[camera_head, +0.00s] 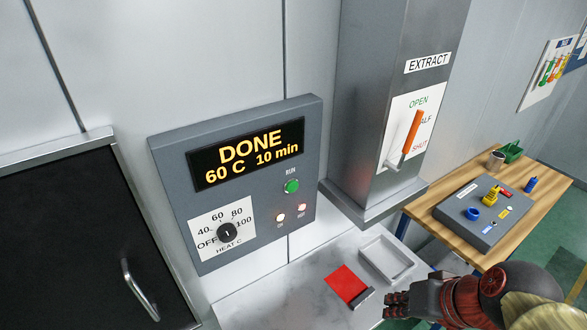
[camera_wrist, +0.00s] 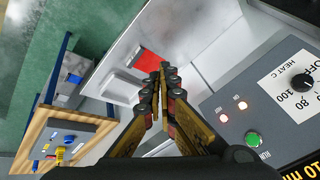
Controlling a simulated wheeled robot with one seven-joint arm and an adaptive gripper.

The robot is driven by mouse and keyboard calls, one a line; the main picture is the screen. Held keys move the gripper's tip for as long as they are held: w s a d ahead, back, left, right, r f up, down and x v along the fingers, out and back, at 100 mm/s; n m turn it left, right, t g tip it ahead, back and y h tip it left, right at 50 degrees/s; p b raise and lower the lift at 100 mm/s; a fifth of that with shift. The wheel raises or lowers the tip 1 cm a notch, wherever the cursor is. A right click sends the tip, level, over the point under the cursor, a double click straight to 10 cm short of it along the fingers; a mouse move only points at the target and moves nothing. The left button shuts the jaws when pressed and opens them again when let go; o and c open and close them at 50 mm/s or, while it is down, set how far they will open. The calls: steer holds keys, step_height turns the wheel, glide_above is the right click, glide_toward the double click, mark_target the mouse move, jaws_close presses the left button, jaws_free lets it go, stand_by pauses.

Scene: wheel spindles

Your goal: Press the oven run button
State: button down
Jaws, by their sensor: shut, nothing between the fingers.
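The oven's control panel (camera_head: 255,225) is a grey box on the wall. Its display (camera_head: 248,153) reads "DONE 60 C 10 min". The green run button (camera_head: 291,186) sits under the word RUN, right of the heat dial (camera_head: 227,232); it also shows in the wrist view (camera_wrist: 252,138). The dial points up, near 60. My gripper (camera_head: 388,306) is shut and empty at the lower right, apart from the panel and lower than the button. In the wrist view my shut fingers (camera_wrist: 164,72) point away, left of the panel.
A lever with an orange handle (camera_head: 411,132) is on the extract duct (camera_head: 370,60). Below lie a red square (camera_head: 346,284) and a shallow tray (camera_head: 387,258) on a pale bench. A wooden table (camera_head: 424,210) with a grey board is at right. The oven door (camera_head: 80,240) is at left.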

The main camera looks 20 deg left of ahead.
mark_target(292, 186)
steer(key=w+a+r+m+y+p, duration=0.1)
steer(key=w+a+r+y+p, duration=0.1)
steer(key=w+a+p, duration=0.4)
steer(key=w+a+r+m+y+p, duration=0.1)
steer(key=w+a+r+y+p, duration=0.2)
steer(key=w+a+p, duration=0.3)
steer(key=shift+a+r+g+y+p, duration=0.35)
steer(key=shift+a+r+p, duration=0.45)
steer(key=shift+a+p, duration=1.65)
steer(key=shift+a, duration=0.15)
steer(key=w+a+p, duration=0.1)
steer(key=w+a, duration=0.4)
steer(key=a, duration=0.1)
steer(key=shift+w+a, duration=0.3)
steer(key=shift+w, duration=0.05)
steer(key=shift+w+a+b, duration=0.3)
steer(key=shift+b, duration=0.2)
